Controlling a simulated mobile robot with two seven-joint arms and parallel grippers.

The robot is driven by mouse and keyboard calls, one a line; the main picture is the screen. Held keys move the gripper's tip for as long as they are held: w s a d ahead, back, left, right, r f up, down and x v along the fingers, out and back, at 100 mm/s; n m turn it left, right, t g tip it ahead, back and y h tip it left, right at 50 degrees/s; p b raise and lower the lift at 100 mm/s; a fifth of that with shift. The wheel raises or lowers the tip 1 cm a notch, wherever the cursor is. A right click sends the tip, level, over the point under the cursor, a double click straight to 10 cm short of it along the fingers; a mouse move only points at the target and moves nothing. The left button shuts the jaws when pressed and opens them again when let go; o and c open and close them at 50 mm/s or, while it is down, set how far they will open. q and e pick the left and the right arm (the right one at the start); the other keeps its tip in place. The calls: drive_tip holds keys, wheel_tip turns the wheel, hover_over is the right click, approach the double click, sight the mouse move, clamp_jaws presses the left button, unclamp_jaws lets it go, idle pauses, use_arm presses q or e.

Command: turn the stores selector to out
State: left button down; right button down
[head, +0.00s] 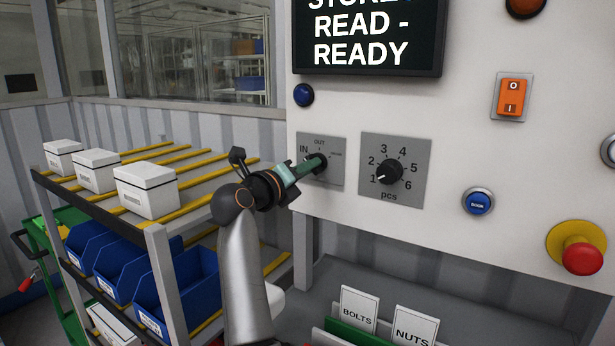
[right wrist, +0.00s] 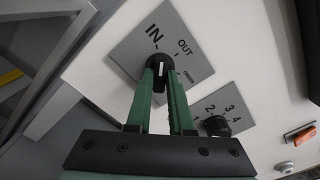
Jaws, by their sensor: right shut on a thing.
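The stores selector is a black knob (right wrist: 160,66) on a grey plate (head: 336,176) marked IN, OUT and a third label too small to read. In the head view my right gripper (head: 318,165) reaches the selector from the left and mostly hides the knob. In the right wrist view the green fingers of my right gripper (right wrist: 162,84) are shut on the knob, one on each side. A white mark shows on the knob, but I cannot tell which label it points to. My left gripper is not in view.
A pcs dial (head: 389,173) sits right of the selector. A blue button (head: 478,201), an orange switch (head: 512,97) and a red emergency button (head: 583,256) are further right. The display (head: 368,38) reads READ - READY. A rack with white boxes (head: 147,191) stands left.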

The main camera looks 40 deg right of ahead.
use_arm(q)
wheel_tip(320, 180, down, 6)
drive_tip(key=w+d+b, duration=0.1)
drive_tip(key=b, duration=0.6)
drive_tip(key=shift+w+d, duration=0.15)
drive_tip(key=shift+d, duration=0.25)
use_arm(e)
drive_tip(key=shift+m, duration=4.5)
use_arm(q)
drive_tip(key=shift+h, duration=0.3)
use_arm(e)
drive_tip(key=c, duration=0.8)
unclamp_jaws()
drive_tip(key=shift+a, duration=0.1)
use_arm(q)
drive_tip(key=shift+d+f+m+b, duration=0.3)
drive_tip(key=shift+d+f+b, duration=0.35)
drive_tip(key=shift+b, duration=0.35)
use_arm(e)
drive_tip(key=v, duration=1.2)
drive_tip(key=shift+a, duration=0.2)
